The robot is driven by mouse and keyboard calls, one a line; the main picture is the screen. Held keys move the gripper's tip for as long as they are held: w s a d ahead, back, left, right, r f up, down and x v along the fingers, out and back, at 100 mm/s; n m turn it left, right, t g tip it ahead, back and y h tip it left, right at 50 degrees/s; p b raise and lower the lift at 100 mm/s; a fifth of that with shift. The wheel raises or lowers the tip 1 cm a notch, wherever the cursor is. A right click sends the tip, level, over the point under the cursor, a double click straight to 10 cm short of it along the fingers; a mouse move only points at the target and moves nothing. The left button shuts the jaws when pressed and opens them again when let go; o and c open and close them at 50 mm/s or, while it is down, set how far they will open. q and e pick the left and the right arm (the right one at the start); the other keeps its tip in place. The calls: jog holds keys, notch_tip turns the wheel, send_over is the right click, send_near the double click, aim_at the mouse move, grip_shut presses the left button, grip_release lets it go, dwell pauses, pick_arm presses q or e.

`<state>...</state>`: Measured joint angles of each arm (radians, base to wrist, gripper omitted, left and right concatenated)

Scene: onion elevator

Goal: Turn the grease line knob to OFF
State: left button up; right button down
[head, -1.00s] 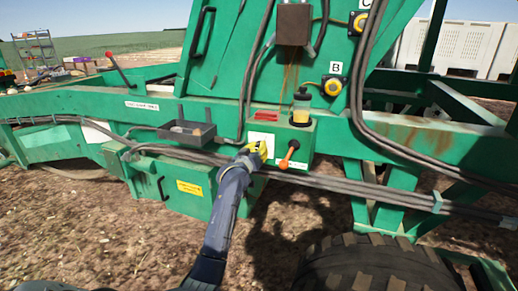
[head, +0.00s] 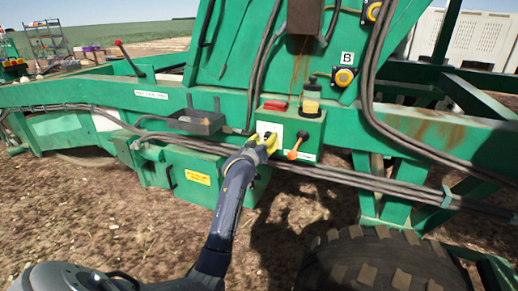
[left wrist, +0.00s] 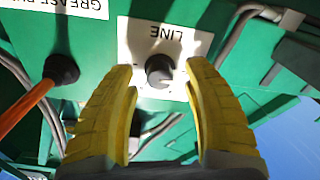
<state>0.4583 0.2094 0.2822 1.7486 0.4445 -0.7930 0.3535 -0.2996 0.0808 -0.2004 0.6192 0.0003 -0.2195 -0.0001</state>
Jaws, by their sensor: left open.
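The grease line knob (left wrist: 160,70) is a small black round knob on a white plate marked LINE (left wrist: 141,42) in the left wrist view. My left gripper (left wrist: 163,85) has yellow fingers, open, one on each side of the knob in that picture. I cannot tell whether they touch it. In the head view the left gripper (head: 267,143) is in front of the white plate (head: 266,128) on the green box, and its fingers partly cover the knob area. My right gripper is not in view.
An orange-handled lever (head: 295,149) stands just right of the gripper; it also shows in the left wrist view (left wrist: 25,108). A grease reservoir (head: 310,100) sits on the box top. Cables (head: 340,178) run below. A tray (head: 196,121) is to the left.

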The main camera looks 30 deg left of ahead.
pick_arm(q)
jog(key=s+d, duration=0.2)
jog(key=s, duration=0.8)
dwell(0.3)
